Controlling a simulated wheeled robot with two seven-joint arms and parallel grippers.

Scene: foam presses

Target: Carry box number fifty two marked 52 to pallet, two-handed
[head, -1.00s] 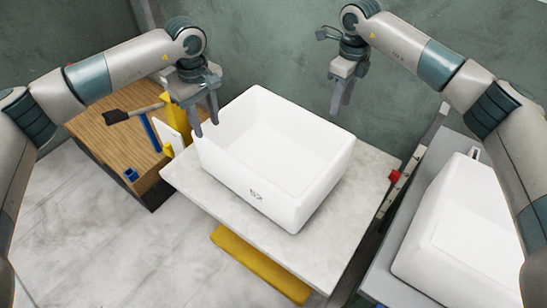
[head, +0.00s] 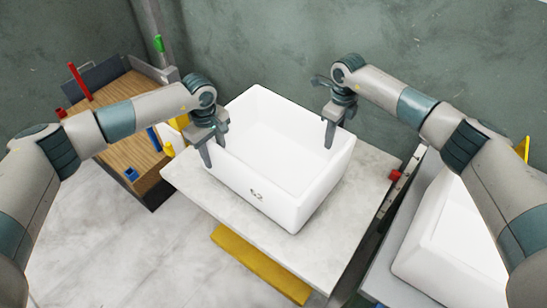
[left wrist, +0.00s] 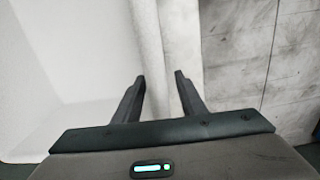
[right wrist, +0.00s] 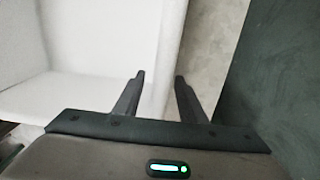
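The white open-topped box (head: 270,197) stands on a grey slab-topped stand, with a small dark mark on its front wall that is too small to read surely. My left gripper (head: 214,153) is at the box's left wall, fingers pointing down; in the left wrist view its open fingers (left wrist: 160,77) are either side of the wall's rim. My right gripper (head: 336,132) is at the far right wall; in the right wrist view its open fingers (right wrist: 160,77) also straddle the rim. Neither visibly pinches the wall. The box looks empty. No pallet is clearly identifiable.
A second white box (head: 470,235) sits on a grey surface at the right. A wooden-topped bench (head: 122,120) with coloured items stands at the left. A yellow bar (head: 260,265) lies below the stand's front edge. The green wall is close behind.

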